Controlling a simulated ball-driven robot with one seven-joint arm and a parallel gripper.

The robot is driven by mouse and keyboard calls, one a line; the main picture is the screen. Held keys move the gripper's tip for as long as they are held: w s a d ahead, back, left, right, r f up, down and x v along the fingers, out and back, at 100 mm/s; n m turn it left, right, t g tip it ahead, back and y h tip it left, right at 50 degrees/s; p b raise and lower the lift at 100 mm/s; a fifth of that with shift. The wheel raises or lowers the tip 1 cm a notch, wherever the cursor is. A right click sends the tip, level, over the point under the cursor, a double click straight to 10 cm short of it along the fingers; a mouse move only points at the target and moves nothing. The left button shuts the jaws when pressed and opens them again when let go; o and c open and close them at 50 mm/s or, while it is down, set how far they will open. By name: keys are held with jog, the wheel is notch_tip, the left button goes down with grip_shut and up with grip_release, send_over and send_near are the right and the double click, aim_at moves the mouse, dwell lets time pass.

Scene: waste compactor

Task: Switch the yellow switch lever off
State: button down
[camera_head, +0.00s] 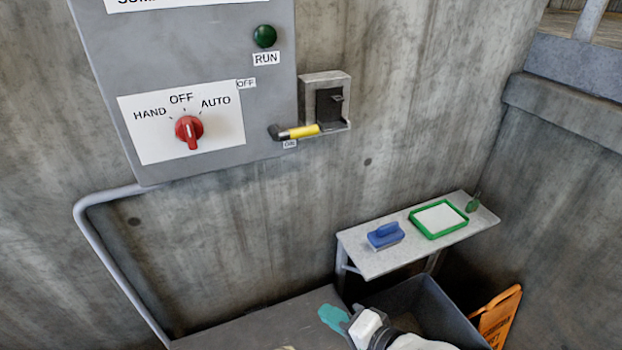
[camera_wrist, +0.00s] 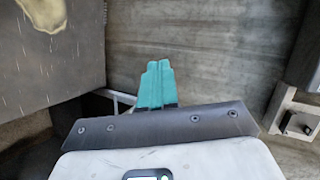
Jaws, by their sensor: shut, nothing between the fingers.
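The yellow switch lever (camera_head: 303,131) is at the lower right edge of the grey control panel (camera_head: 215,60) in the head view. Its dark pivot end is at the left and its yellow grip points right, nearly level. It lies just above the ON label (camera_head: 290,145); the OFF label (camera_head: 246,84) is higher up. My gripper (camera_head: 333,318) is far below the lever, at the bottom of the head view, touching nothing visible. In the wrist view its teal fingers (camera_wrist: 158,84) are together and empty. I cannot make out the yellow lever in the wrist view.
A wall bracket with a black box (camera_head: 329,103) is right beside the lever. A red selector knob (camera_head: 189,130) and green RUN light (camera_head: 264,36) are on the panel. A shelf (camera_head: 375,262) holds a blue tool (camera_head: 385,235) and green-rimmed tray (camera_head: 439,219). A conduit (camera_head: 110,262) runs at left.

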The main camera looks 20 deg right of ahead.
jog(key=w+d+r+m+t+h+b, duration=0.1)
jog(key=r+m+t, duration=0.5)
jog(key=m, duration=0.6)
jog(key=w+d+r+m+t+h+b, duration=0.1)
jog(key=w+r+m+t+h+b, duration=0.1)
jog(key=r+m+t, duration=0.4)
notch_tip(320, 180, up, 4)
jog(key=w+m+h, duration=0.1)
jog(key=w+m, duration=0.1)
jog(key=m, duration=0.3)
jog(key=shift+w+r+m+h, duration=0.15)
jog(key=shift+w+m+h, duration=0.2)
jog(key=shift+m+h, duration=0.05)
jog(key=s+r+p+x, duration=0.1)
jog(key=r+p+x, duration=0.1)
jog(key=p+x, duration=0.6)
jog(key=shift+s+r+p+x, duration=0.25)
jog(key=shift+r+p+x, duration=0.15)
jog(key=shift+x, duration=1.85)
